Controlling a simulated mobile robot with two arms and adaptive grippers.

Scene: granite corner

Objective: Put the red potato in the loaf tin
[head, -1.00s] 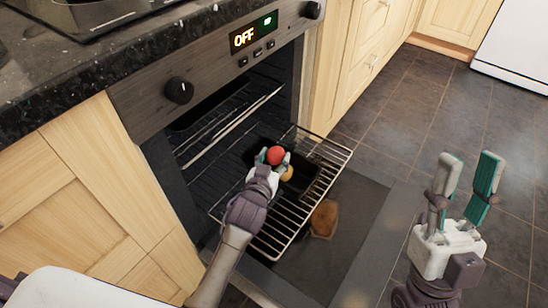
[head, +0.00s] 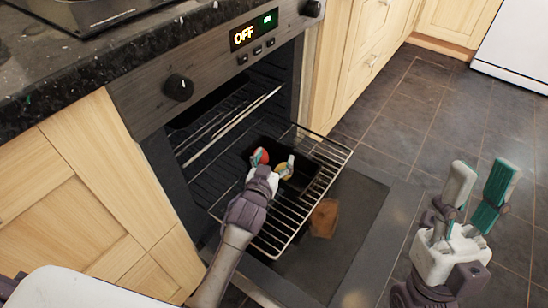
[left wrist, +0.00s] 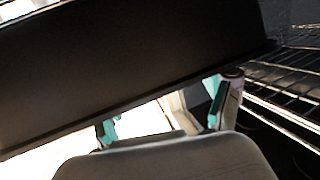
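The red potato (head: 263,155) shows at the left part of the dark loaf tin (head: 308,171), partly hidden by a finger. It appears to be inside the tin, though its contact with the bottom is hidden. My left gripper (head: 275,163) is open over the tin, its fingers spread, with the red potato by its left finger. A yellowish round item (head: 284,171) shows by its right finger. In the left wrist view the tin's dark wall (left wrist: 130,65) fills the upper part, and the gripper (left wrist: 162,125) has its fingertips apart. My right gripper (head: 481,190) is open and empty.
The tin stands on the pulled-out oven rack (head: 285,213). A brown item (head: 324,217) lies below the rack on the lowered oven door (head: 355,215). Wooden cabinets (head: 92,180) flank the oven on the left. Floor to the right is clear.

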